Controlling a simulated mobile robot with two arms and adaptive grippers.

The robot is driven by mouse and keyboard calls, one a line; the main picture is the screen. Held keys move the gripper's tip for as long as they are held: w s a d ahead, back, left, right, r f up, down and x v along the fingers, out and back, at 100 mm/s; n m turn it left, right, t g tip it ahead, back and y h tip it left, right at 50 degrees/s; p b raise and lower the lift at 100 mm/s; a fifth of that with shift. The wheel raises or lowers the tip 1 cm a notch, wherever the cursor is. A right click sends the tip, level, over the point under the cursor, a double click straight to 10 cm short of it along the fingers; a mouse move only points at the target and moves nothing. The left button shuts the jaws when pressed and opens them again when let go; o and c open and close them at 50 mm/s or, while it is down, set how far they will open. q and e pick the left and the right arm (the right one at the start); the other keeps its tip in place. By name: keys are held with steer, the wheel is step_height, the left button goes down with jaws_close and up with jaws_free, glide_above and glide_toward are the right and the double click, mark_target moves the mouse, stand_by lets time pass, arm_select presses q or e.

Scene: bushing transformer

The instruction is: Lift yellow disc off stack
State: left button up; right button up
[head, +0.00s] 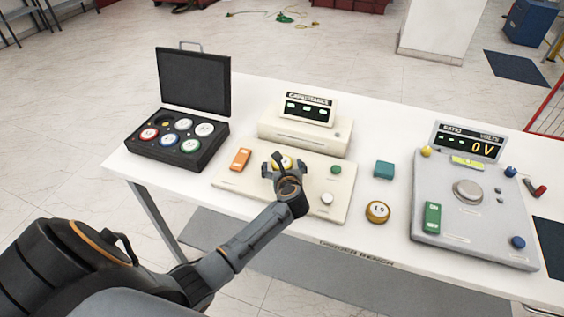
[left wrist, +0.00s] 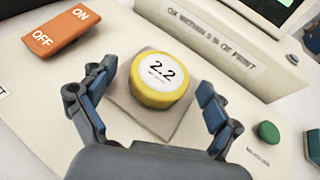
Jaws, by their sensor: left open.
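The yellow disc (left wrist: 161,79) has a white top printed 2.2. It sits on a square grey pad (left wrist: 185,118) on the cream capacitance panel. In the head view the yellow disc (head: 284,161) is partly hidden by my left gripper (head: 284,168). My left gripper (left wrist: 153,100) is open, with one finger on each side of the disc and a gap to each. I cannot tell whether another disc lies beneath it. A second yellowish disc marked 1.0 (head: 377,211) lies on the table right of the panel. My right gripper is not in view.
An orange ON/OFF switch (head: 240,158) and a green button (head: 336,169) flank the pad on the panel (head: 230,181). An open black case (head: 177,160) with several coloured discs stands left. A teal block (head: 384,169) and a grey volts unit (head: 465,241) stand right.

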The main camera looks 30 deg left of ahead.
arm_select(q)
steer(key=shift+w+a+f, duration=0.1)
steer(key=shift+w+a, duration=0.05)
steer(key=c, duration=1.5)
